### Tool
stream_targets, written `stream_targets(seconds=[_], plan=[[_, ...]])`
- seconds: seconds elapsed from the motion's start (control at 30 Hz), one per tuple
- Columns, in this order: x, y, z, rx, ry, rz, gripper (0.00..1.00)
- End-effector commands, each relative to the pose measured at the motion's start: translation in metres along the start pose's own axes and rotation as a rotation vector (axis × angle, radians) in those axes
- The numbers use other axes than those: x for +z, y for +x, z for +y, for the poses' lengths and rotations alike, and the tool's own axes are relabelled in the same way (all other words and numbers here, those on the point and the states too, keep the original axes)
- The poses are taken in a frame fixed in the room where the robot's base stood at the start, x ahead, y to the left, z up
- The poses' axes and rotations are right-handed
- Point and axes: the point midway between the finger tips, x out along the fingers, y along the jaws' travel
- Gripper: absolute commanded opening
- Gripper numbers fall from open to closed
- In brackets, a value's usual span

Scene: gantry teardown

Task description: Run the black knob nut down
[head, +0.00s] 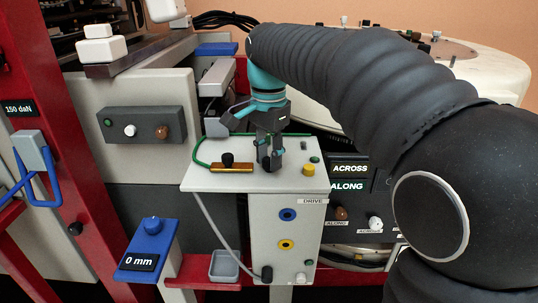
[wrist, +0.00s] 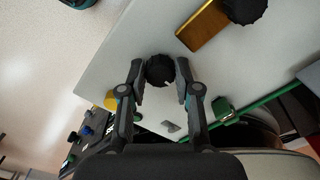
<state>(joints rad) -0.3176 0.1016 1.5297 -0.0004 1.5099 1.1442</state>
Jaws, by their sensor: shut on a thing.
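My gripper (head: 270,158) points down over the top of the light grey box (head: 215,181) in the head view. In the wrist view my gripper (wrist: 161,82) is shut on a black knob nut (wrist: 160,70), with its round top and a small white mark showing between the fingertips. In the head view the fingers mostly hide that knob. A second black knob (head: 227,158) sits on a brass bar (head: 231,168) to the left of the gripper. The bar (wrist: 203,25) and second knob (wrist: 245,8) also show in the wrist view, apart from the fingers.
A yellow button (head: 308,171) and a green button (head: 314,159) stand on the box top to the right. A green cable (head: 199,150) runs along the box's back left edge. A grey tray (head: 224,266) lies below left. A white round housing (head: 485,75) stands behind my arm.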

Motion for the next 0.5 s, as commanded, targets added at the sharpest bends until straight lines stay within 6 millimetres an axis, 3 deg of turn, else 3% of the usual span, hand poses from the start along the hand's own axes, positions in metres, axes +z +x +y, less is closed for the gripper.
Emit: stream_targets(seconds=[0.43,0.47,0.5], plan=[[0.0014,0.0018,0.0001,0.004,0.008,-0.005,0.00],[0.0014,0.0018,0.0001,0.004,0.008,-0.005,0.39],[0.0014,0.0017,0.0001,0.003,0.008,-0.005,0.49]])
